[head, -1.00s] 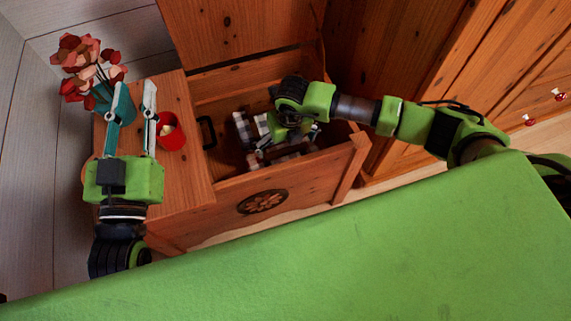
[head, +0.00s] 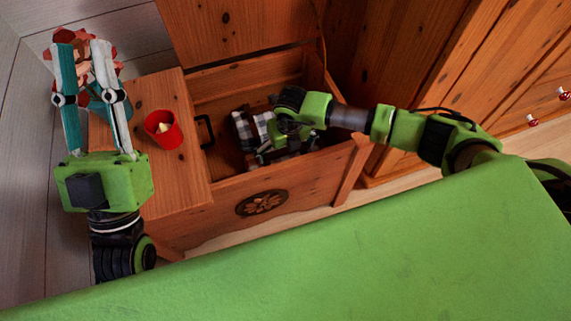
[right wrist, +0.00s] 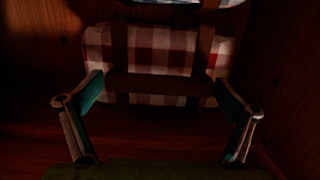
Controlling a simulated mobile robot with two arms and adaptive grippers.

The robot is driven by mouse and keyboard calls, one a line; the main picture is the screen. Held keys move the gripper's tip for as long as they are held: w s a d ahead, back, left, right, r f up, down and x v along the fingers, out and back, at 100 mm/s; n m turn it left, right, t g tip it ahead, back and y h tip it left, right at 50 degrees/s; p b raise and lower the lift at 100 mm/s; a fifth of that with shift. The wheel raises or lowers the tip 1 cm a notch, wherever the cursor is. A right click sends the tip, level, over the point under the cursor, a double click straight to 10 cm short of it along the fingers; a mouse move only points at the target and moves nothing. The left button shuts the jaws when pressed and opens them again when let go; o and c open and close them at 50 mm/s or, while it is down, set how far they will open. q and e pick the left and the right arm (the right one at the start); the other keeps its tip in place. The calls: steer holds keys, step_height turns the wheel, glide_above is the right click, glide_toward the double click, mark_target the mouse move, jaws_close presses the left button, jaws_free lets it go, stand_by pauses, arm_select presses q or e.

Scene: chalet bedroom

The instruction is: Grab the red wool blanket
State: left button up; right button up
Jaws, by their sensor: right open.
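A red-and-white checked blanket (right wrist: 165,50) shows in the right wrist view, rolled or folded, with two dark straps and a dark crossbar. It lies in the wooden chest (head: 300,180). My right gripper (right wrist: 159,82) is open, its fingers spread toward both ends of the blanket; contact is unclear. In the head view my right gripper (head: 272,152) reaches down into the chest, its fingers partly hidden. Checked cloth (head: 243,130) shows beside it, looking dark and white. My left gripper (head: 82,46) is open and empty, in front of the flowers.
A red cup (head: 163,131) stands on the chest's side top. The flowers (head: 78,68) are partly behind my left gripper. The chest's walls enclose my right gripper closely. A green surface (head: 390,245) fills the foreground. Another pale cloth (right wrist: 190,2) shows at the wrist view's top edge.

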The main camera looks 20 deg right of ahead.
steer(key=c, duration=1.4)
steer(key=shift+w+r, duration=0.1)
steer(key=c, duration=0.4)
steer(key=shift+o, duration=0.2)
